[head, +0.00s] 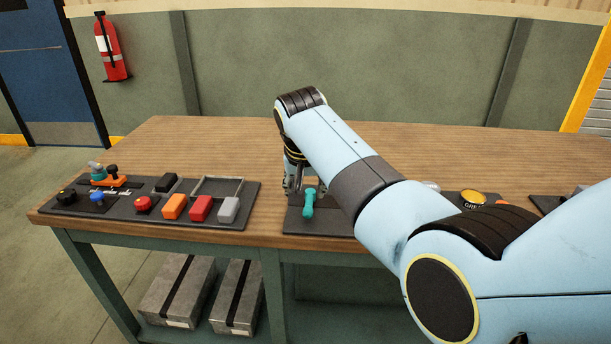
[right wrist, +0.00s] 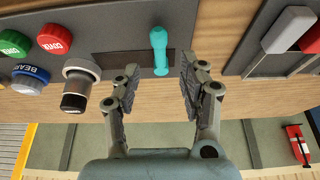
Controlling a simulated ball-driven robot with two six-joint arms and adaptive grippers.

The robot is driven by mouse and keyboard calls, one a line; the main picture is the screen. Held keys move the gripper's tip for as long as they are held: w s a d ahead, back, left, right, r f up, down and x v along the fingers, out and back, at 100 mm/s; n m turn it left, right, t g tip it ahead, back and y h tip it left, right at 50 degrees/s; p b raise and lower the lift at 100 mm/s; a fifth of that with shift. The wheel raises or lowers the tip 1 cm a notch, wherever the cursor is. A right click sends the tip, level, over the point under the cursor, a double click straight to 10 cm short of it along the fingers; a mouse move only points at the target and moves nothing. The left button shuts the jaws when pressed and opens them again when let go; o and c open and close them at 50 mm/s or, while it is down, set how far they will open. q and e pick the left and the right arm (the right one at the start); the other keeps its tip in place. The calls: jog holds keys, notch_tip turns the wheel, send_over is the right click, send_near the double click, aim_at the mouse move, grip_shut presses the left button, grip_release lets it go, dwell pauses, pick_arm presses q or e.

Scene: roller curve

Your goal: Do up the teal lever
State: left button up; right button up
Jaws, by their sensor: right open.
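The teal lever (head: 308,202) stands on a dark panel (head: 293,222) near the front edge of the bench. In the right wrist view the teal lever (right wrist: 159,52) sits over a narrow black slot. My right gripper (head: 297,186) is at the lever, partly hidden by its own arm. In the right wrist view my right gripper (right wrist: 160,92) is open, its two fingers apart and empty. The lever lies just beyond the fingertips, roughly centred between them, and I see no contact. My left gripper is not in view.
A panel with several knobs and coloured blocks (head: 173,206) lies left on the wooden bench (head: 210,145). In the right wrist view a black knob (right wrist: 78,88) and coloured caps (right wrist: 55,39) are left of the lever.

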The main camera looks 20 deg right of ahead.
jog(key=v, duration=0.5)
jog(key=shift+f, duration=0.15)
jog(key=s+d+f+n+g+b, duration=0.1)
jog(key=s+d+f+g+b, duration=0.15)
jog(key=s+f, duration=0.85)
jog(key=s+d+f+g+b, duration=0.1)
jog(key=s+f+b, duration=0.2)
jog(key=s+f, duration=0.8)
jog(key=s+d+f+n+g+b, duration=0.1)
jog(key=s+d+f+g+b, duration=0.35)
jog(key=f, duration=1.15)
jog(key=s+d+f+n+t+b, duration=0.1)
jog(key=s+f, duration=0.5)
jog(key=s, duration=0.4)
jog(key=s+f+n+t+b, duration=0.1)
jog(key=s+f+t, duration=0.1)
jog(key=s+f, duration=0.4)
jog(key=s+d+f+n+t+y+b, duration=0.1)
jog(key=s+f, duration=0.6)
jog(key=s, duration=0.7)
jog(key=shift+s+d+n+t, duration=0.3)
jog(key=shift+s+d+t, duration=0.05)
jog(key=shift+d+t, duration=0.05)
